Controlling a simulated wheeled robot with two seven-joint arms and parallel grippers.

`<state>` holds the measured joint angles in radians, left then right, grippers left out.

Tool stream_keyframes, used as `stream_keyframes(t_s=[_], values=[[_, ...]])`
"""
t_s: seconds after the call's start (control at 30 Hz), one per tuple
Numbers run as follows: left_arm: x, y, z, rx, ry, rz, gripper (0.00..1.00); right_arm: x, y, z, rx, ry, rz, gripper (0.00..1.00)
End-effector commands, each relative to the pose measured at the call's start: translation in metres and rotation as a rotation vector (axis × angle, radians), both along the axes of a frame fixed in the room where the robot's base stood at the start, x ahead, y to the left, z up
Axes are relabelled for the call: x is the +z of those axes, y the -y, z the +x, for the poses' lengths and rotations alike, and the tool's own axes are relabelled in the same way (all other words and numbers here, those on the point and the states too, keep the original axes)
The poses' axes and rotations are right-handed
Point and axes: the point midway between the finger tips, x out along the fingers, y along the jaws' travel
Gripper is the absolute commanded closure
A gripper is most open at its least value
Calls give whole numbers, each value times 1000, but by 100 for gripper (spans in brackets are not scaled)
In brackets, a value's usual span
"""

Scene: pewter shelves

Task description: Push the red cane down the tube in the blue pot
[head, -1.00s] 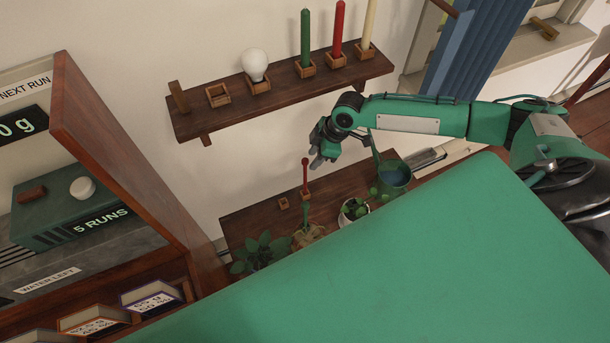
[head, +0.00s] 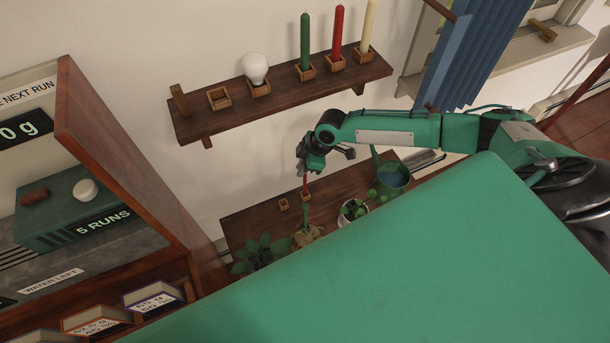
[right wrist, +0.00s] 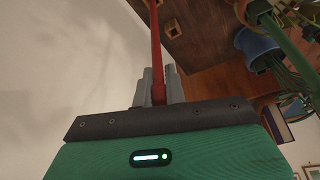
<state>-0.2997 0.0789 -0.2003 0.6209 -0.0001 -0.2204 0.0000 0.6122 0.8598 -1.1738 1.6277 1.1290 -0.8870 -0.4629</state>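The red cane (head: 304,184) is a thin rod, upright at the back of the lower wooden shelf. Its foot appears to meet a small wooden holder (head: 305,196). The green tube (head: 305,212) rises in front of it from a pot whose wall is hidden in the head view. The blue pot (right wrist: 258,45) shows in the right wrist view, with a green stick beside it. My right gripper (head: 304,172) is at the cane's top. In the right wrist view its grey fingers (right wrist: 158,88) stand close on both sides of the cane (right wrist: 156,45). My left gripper is out of view.
An empty holder (head: 284,204), a leafy plant (head: 260,250), a white pot (head: 354,212) and a green watering can (head: 393,178) share the lower shelf. Above is a wall shelf (head: 235,108) with candles and a bulb. A wooden cabinet side (head: 130,160) stands left.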

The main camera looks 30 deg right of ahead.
Motion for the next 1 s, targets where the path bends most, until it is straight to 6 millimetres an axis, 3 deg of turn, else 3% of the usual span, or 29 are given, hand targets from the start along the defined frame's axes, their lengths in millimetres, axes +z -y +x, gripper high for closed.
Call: stream_keyframes(t_s=[0.47,0.77,1.0], values=[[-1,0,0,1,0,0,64,2,0,0,0,1,0,100],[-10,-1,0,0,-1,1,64,33,0,1,1,4,2,100],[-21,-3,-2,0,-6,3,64,32,40,-19,-3,-3,-3,100]])
